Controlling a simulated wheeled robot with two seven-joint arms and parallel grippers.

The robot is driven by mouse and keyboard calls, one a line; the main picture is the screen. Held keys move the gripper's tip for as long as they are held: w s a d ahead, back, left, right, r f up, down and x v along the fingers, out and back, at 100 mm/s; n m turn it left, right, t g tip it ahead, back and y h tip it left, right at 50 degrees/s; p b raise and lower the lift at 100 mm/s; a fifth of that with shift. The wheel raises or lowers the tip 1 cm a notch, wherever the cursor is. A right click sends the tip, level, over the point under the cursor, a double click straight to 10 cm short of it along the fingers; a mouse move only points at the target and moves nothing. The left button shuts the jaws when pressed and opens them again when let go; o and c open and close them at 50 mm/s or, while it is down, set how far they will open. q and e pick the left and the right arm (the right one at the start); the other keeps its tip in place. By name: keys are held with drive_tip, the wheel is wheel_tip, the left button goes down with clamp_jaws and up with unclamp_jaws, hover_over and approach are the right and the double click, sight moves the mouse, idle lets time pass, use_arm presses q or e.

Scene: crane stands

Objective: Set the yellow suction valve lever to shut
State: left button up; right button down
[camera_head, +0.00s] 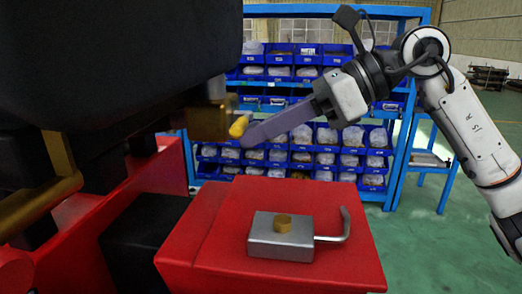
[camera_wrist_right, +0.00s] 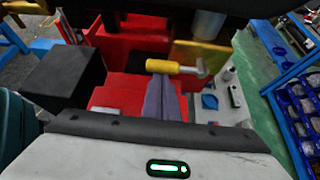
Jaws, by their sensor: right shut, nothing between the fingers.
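The yellow suction valve lever (camera_head: 239,126) is a short yellow handle at the brass valve body (camera_head: 208,122), under a large dark block. In the right wrist view the lever (camera_wrist_right: 172,67) lies sideways, with a metal end at its right by the brass plate (camera_wrist_right: 200,54). My right gripper (camera_head: 248,138) reaches in from the right with its long purple-grey fingers together and empty. Its fingertips (camera_wrist_right: 161,80) are right by the lever, just below it in the wrist view; whether they touch I cannot tell. My left gripper is not in view.
A red box (camera_head: 215,235) in front carries a grey metal block (camera_head: 267,241) with a brass knob and a bent rod. A dark block (camera_head: 130,60) hangs over the valve. A blue shelf (camera_head: 400,150) with bins stands behind. Green floor is free at the right.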

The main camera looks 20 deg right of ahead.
drive_tip(key=f+b, duration=0.4)
drive_tip(key=f, duration=0.1)
drive_tip(key=shift+s+d, duration=0.15)
drive_tip(key=shift+d, duration=0.15)
drive_tip(key=v, duration=1)
drive_tip(key=shift+r, duration=0.6)
drive_tip(key=shift+s, duration=0.15)
